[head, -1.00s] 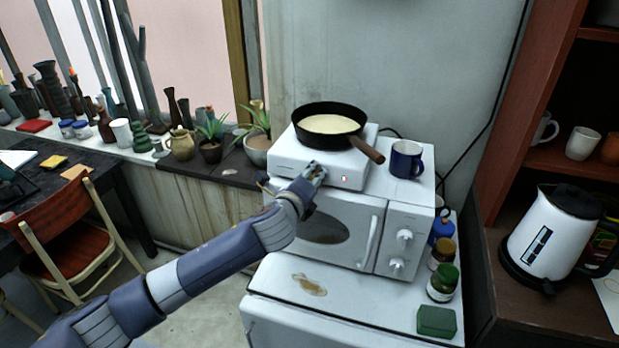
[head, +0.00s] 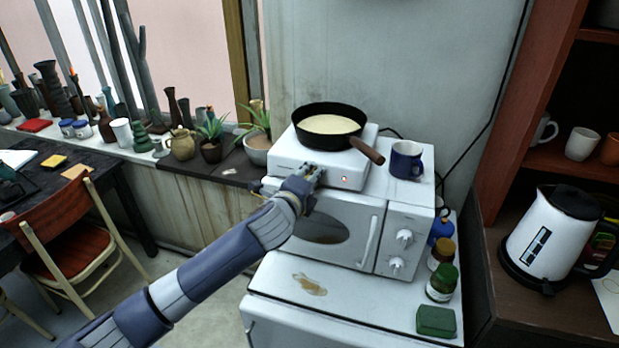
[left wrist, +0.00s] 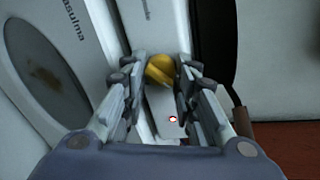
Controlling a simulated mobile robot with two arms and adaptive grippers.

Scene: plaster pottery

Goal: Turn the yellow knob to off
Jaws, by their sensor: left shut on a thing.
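The yellow knob (left wrist: 160,69) is on the front of a white hot plate (head: 290,157). In the left wrist view it sits between the fingertips of my left gripper (left wrist: 158,75), which is shut on it. In the head view the left gripper (head: 308,172) is at the hot plate's front face and hides the knob. A small red-and-white light (head: 344,179) shows on that face, to the right of the gripper. A black pan (head: 328,109) with pale contents stands on the hot plate. My right gripper is not in view.
The hot plate stands on a white microwave (head: 400,222), with a blue mug (head: 406,160) to its right. The pan's wooden handle (head: 367,151) juts toward the front right, near the gripper. Several jars and a green box (head: 436,321) stand beside the microwave.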

